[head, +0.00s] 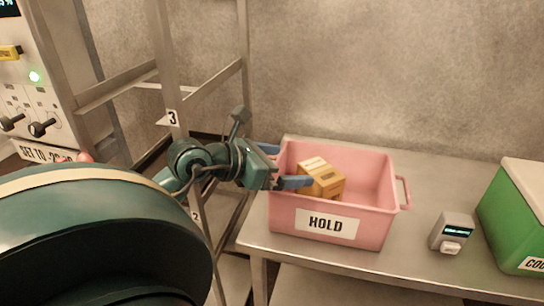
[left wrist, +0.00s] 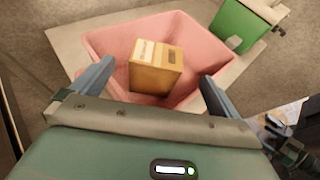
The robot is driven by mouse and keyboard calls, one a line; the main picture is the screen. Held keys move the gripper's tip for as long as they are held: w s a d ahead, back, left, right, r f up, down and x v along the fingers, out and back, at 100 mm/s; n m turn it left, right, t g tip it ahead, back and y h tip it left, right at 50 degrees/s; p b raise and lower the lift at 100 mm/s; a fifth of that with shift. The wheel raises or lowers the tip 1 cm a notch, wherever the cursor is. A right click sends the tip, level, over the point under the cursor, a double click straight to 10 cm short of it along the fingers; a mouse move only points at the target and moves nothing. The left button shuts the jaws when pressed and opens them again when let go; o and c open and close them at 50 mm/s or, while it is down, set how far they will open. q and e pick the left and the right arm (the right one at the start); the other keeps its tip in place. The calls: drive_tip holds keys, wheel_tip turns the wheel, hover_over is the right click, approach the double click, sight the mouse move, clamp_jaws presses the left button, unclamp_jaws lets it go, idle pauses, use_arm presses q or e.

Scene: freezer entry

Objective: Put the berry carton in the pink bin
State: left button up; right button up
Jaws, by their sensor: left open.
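The pink bin (head: 375,222), labelled HOLD, stands on a metal table. A tan box-shaped carton (head: 322,178) is inside it, towards its left side; I take it to be the berry carton. My left gripper (head: 288,166) is at the bin's left side, with its blue fingers reaching over the rim. In the left wrist view the carton (left wrist: 156,68) lies in the pink bin (left wrist: 110,40) between the spread fingers of the left gripper (left wrist: 155,80), with gaps on both sides. The left gripper is open and empty.
The metal table (head: 430,200) has bare room around the bin. A small grey device (head: 452,232) and a green box (head: 515,215) stand to the right. A metal rack (head: 165,60) and a control panel (head: 35,85) are at the left.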

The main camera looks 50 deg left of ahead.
use_arm(q)
drive_tip(key=v, duration=0.3)
use_arm(e)
drive_tip(key=shift+w+a+r, duration=0.15)
drive_tip(key=shift+r, duration=0.15)
use_arm(q)
drive_tip(key=shift+s, duration=0.1)
use_arm(e)
drive_tip(key=shift+f, duration=0.1)
